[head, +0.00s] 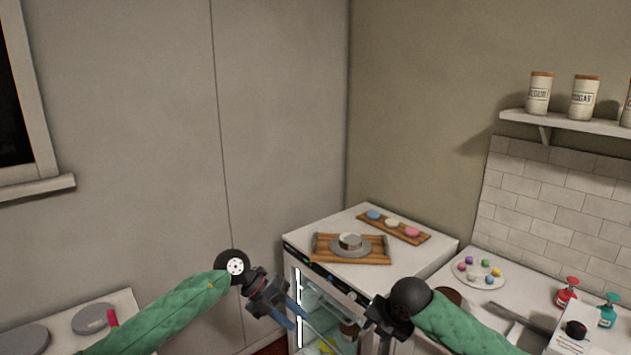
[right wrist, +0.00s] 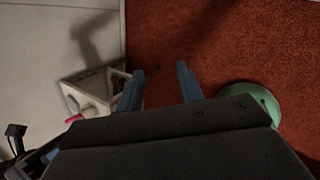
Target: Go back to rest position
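My left gripper (head: 300,320) is in the lower middle of the head view, in front of the glass-fronted white cabinet. Its two blue fingers are apart with nothing between them. My right gripper (head: 372,308) is just to its right, near the cabinet's front corner, and its fingers are hard to see there. In the right wrist view the right gripper (right wrist: 159,72) shows two blue fingers spread apart and empty above the red floor. Both arms, in green sleeves, reach inward from the lower sides.
The white cabinet (head: 400,256) bears a wooden tray (head: 322,250) with a grey turntable and small cake; a board (head: 375,225) with coloured items lies behind. A counter at right holds a palette (head: 467,278), a red pump bottle (head: 567,291) and a teal one (head: 608,310).

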